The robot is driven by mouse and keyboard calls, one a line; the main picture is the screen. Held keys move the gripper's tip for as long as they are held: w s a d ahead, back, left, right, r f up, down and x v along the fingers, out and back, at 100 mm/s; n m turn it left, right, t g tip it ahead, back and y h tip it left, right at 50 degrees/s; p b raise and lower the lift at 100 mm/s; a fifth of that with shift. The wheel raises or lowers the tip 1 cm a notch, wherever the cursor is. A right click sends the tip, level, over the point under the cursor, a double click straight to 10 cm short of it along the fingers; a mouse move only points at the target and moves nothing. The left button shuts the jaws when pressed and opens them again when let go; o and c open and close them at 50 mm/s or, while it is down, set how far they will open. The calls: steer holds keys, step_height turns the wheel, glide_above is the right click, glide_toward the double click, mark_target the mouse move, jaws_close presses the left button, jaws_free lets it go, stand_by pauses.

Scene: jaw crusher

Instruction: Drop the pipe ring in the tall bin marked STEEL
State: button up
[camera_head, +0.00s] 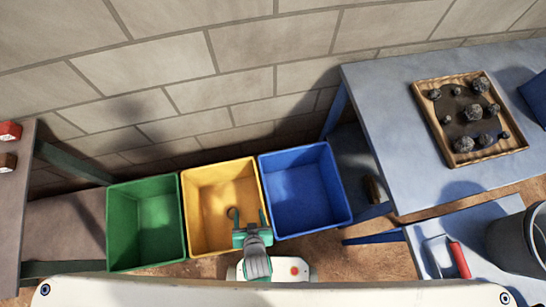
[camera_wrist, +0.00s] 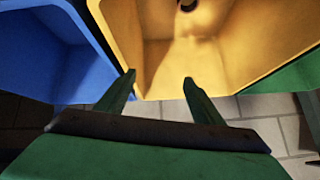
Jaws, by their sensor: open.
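Three open bins stand side by side by the wall: a green bin (camera_head: 122,215), a yellow bin (camera_head: 195,190) and a blue bin (camera_head: 308,170). No STEEL marking can be read on any of them. A dark, curved ring-like piece (camera_head: 233,213) shows within the yellow bin; I cannot tell for sure that it is the pipe ring. A dark round end of something also shows in the wrist view (camera_wrist: 188,5), inside the yellow bin. My green gripper (camera_head: 250,228) is over the yellow bin's front right edge. Its jaws (camera_wrist: 159,82) are open with nothing between them.
A grey-blue table (camera_head: 385,110) at right bears a wooden tray (camera_head: 420,110) of several dark rocks. A lower surface holds a red-handled tool (camera_head: 459,260) and a dark bucket (camera_head: 508,245). Red blocks (camera_head: 9,132) sit on a bench at far left.

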steer(key=s+d+r+t, duration=0.1)
steer(key=d+r+t, duration=0.1)
steer(key=r, duration=0.7)
steer(key=s+d+r+t+h, duration=0.1)
steer(key=d+r, duration=0.3)
steer(key=r, duration=0.5)
steer(key=s+d+r+t+h, duration=0.1)
steer(key=s+d+r+t, duration=0.1)
steer(key=r, duration=0.7)
steer(key=shift+s+d+m+t, duration=0.3)
steer(key=shift+d+t, duration=0.2)
steer(key=shift+t, duration=0.6)
